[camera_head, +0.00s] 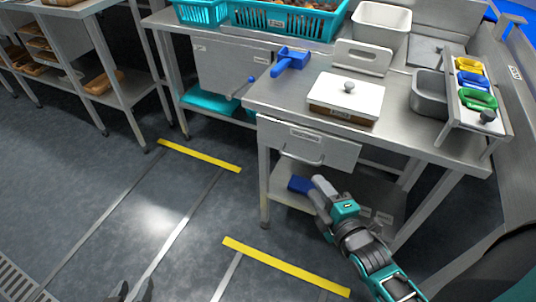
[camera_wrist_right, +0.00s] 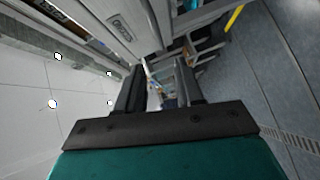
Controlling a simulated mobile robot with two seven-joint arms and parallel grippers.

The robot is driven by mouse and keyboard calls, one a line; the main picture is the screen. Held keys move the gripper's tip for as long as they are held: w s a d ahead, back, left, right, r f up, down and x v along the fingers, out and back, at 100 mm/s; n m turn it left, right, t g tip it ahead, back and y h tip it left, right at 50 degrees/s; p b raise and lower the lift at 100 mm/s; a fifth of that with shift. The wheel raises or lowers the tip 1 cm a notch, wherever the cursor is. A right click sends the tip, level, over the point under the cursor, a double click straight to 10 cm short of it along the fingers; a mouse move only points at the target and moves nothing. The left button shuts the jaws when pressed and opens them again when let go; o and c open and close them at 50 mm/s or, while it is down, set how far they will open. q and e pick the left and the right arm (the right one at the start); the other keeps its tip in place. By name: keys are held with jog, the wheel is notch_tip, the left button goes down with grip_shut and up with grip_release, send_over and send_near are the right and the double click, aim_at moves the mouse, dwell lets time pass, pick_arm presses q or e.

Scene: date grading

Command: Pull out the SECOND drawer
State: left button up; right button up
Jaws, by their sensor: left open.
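A grey drawer front (camera_head: 310,142) with a bar handle (camera_head: 301,158) and a small label is under the near steel table. A second grey labelled front (camera_head: 228,68) is under the table behind it. The label text is too small to read. My right gripper (camera_head: 319,182) is just below and right of the near handle, apart from it as far as I can tell. In the right wrist view its two fingers (camera_wrist_right: 160,80) are apart with nothing between them; a labelled front (camera_wrist_right: 112,22) shows beyond. My left gripper (camera_head: 132,290) is open and empty over the floor at bottom left.
The near tabletop holds a white-lidded box (camera_head: 346,92), a blue scoop-like tool (camera_head: 290,60) and a rack (camera_head: 476,85) of coloured handles. A blue item (camera_head: 300,184) is on the lower shelf beside my right gripper. The floor (camera_head: 150,215) in front is clear.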

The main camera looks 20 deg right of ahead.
aim_at(294, 156)
jog(key=w+b, duration=0.1)
jog(key=w, duration=0.3)
jog(key=w+f+b, duration=0.1)
jog(key=w, duration=0.4)
jog(key=w+f+b, duration=0.1)
jog(key=w, duration=0.3)
jog(key=shift+w+d, duration=0.15)
jog(key=shift+d, duration=0.2)
jog(key=shift+c, duration=0.2)
grip_shut()
